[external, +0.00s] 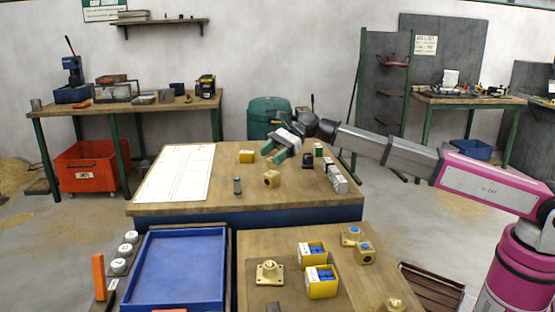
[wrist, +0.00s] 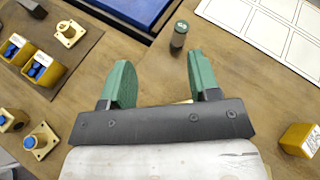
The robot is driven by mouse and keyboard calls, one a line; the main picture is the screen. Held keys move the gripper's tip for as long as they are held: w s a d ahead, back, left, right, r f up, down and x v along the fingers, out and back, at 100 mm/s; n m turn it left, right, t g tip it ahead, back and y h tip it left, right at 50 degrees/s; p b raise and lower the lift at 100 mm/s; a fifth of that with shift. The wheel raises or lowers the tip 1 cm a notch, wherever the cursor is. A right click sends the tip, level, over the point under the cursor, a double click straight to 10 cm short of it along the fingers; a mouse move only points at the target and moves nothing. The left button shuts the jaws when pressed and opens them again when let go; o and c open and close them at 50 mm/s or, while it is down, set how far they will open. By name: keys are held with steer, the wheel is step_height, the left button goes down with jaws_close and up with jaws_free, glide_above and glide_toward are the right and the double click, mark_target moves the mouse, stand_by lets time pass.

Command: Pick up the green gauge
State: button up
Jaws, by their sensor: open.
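The green gauge (external: 237,186) is a small dark green cylinder standing upright on the wooden table. It also shows in the wrist view (wrist: 179,36), with a pale marking on its top. It stands beyond my fingertips, closer to the line of the right finger. My gripper (external: 272,154) has green fingers and is held above the table, behind and to the right of the gauge in the external view. In the wrist view my gripper (wrist: 160,62) is open, with only bare tabletop between the fingers.
A brass block (external: 271,178) sits right of the gauge, and a yellow box (external: 246,156) behind it. A white gridded sheet (external: 176,173) lies to the left. Several small parts stand at the right. A blue tray (external: 184,268) and yellow bins (external: 321,290) are in front.

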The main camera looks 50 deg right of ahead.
steer(key=m, duration=0.2)
glide_toward(237, 188)
steer(key=x, duration=0.3)
steer(key=r+x, duration=0.1)
steer(key=x, duration=0.2)
steer(key=w+x, duration=0.1)
steer(key=x, duration=0.3)
steer(key=shift+w+a+r, duration=0.1)
steer(key=shift+a+r, duration=0.2)
steer(key=shift+a, duration=0.05)
steer(key=c, duration=1)
